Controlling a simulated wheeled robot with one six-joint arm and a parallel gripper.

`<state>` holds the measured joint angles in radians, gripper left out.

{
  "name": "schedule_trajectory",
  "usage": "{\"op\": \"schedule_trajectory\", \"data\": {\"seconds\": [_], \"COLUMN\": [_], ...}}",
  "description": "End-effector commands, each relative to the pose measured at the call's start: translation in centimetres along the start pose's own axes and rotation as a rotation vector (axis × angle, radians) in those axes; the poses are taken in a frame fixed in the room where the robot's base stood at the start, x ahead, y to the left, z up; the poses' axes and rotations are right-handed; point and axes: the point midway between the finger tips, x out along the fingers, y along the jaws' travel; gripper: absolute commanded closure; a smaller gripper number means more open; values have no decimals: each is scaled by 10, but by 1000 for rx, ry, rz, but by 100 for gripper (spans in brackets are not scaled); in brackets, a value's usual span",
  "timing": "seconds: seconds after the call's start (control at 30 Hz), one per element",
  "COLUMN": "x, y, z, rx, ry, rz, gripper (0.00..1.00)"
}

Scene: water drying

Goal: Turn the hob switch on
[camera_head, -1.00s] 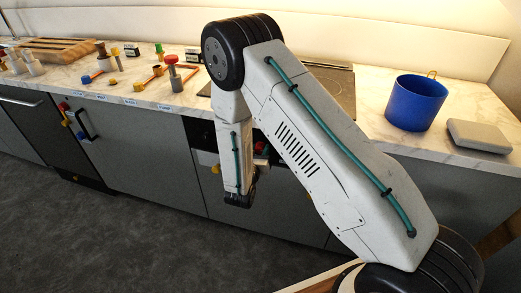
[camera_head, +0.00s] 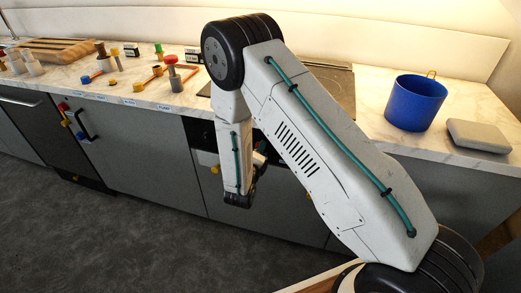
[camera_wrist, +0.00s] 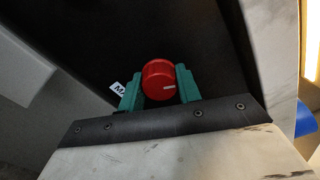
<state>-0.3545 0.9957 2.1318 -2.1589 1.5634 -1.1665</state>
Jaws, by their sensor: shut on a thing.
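The red hob switch (camera_wrist: 159,80) is a round knob with a white mark, on a dark panel in the wrist view. The mark points to the right in that view. My gripper (camera_wrist: 160,88) has its two green fingers on either side of the knob, shut on it. In the head view, my arm hides the knob and most of the fingers; a bit of my gripper (camera_head: 258,160) shows at the dark front panel below the hob (camera_head: 336,88).
A blue pot (camera_head: 415,104) and a grey box (camera_head: 478,136) stand on the counter to the right. Several small tools and a wooden board (camera_head: 60,48) lie to the left. A white label (camera_wrist: 118,89) is beside the knob. The floor in front is clear.

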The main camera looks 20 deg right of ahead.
Motion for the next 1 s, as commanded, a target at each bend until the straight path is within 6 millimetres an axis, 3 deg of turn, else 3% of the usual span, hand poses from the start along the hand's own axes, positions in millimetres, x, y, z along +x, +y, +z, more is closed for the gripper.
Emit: {"op": "schedule_trajectory", "data": {"seconds": [0.5,1.0], "x": [0,0], "y": [0,0], "z": [-2,-2], "rx": [-359,-435], "ry": [3,3], "rz": [1,2], "gripper": [89,89]}}
